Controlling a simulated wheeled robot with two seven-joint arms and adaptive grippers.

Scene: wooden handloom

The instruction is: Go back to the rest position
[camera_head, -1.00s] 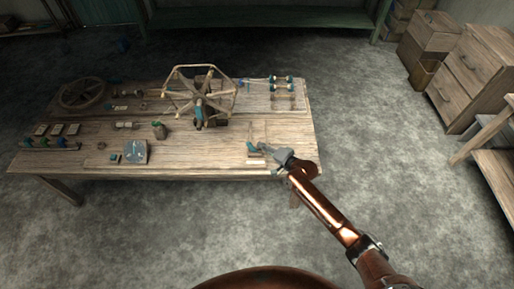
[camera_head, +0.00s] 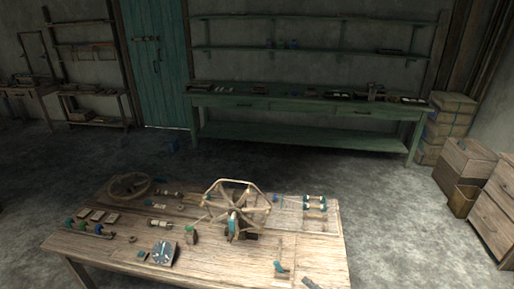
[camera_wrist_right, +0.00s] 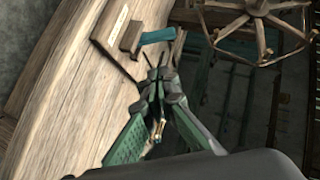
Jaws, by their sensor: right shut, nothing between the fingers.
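My right gripper (camera_head: 312,284) shows only as a small grey tip at the bottom edge of the head view, over the front right corner of the wooden table (camera_head: 215,262). In the right wrist view the right gripper (camera_wrist_right: 158,76) has its fingertips together, with nothing held. Near its tips there is a small teal-handled piece (camera_wrist_right: 155,37) on a wooden block. The teal piece also stands on the table in the head view (camera_head: 281,268), apart from the gripper. My left gripper is out of view.
A spoked wooden wheel (camera_head: 237,205) stands mid-table. Reels, blocks and a grey-blue box (camera_head: 163,253) lie around it. A green workbench (camera_head: 300,104) and a teal door (camera_head: 156,65) are at the back. Drawers (camera_head: 497,205) stand at right.

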